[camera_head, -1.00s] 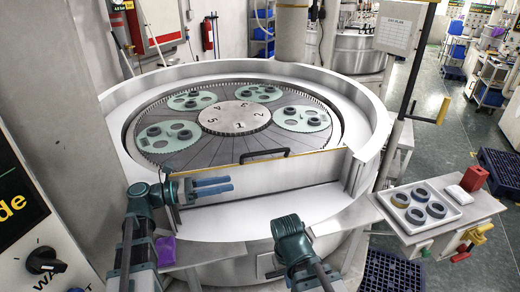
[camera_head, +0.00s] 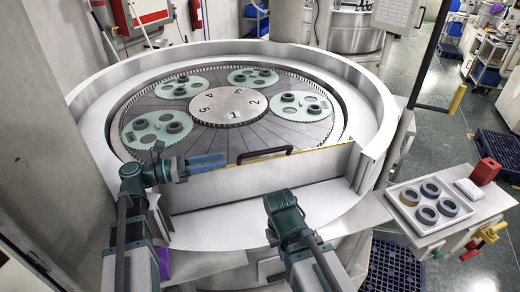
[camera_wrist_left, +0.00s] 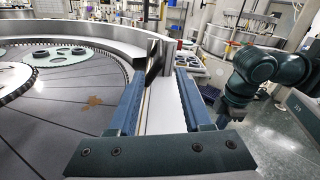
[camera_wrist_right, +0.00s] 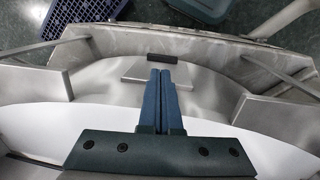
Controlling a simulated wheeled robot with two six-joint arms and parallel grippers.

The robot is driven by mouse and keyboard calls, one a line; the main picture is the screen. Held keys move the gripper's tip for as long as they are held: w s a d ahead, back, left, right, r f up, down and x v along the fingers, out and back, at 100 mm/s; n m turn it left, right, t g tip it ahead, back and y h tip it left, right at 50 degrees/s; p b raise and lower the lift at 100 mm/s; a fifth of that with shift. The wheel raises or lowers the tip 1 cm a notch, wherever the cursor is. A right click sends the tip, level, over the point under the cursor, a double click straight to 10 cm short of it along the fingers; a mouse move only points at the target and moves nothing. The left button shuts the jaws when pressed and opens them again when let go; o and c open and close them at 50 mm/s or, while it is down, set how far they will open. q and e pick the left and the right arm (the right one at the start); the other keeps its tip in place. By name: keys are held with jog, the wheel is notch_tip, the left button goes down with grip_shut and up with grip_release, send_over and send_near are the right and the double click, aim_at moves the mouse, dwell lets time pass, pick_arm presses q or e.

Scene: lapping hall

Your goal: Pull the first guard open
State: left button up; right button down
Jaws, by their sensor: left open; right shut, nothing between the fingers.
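The guard (camera_head: 285,174) is an upright metal panel with a yellow top edge, standing at the near side of the round lapping machine. A black bar handle (camera_head: 265,154) sits at its top; it also shows in the left wrist view (camera_wrist_left: 153,64). My left gripper (camera_head: 224,161) is open at the guard's top edge, left of the handle. In the left wrist view its fingers (camera_wrist_left: 160,72) lie on either side of the top edge, with the handle ahead, apart from them. My right gripper (camera_wrist_right: 158,72) is shut and empty, pointing down in front of the guard.
The lapping plate (camera_head: 200,135) carries several green carriers with dark rings around a numbered hub (camera_head: 228,106). A side table at the right holds a white tray (camera_head: 448,218) of rings and a red block (camera_head: 485,171). A post (camera_head: 425,70) stands behind it.

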aim_at(261, 153)
pick_arm(q)
jog(key=x, duration=1.3)
jog(key=shift+w+d, duration=0.1)
jog(key=shift+d, duration=0.3)
grip_shut()
dwell(0.8)
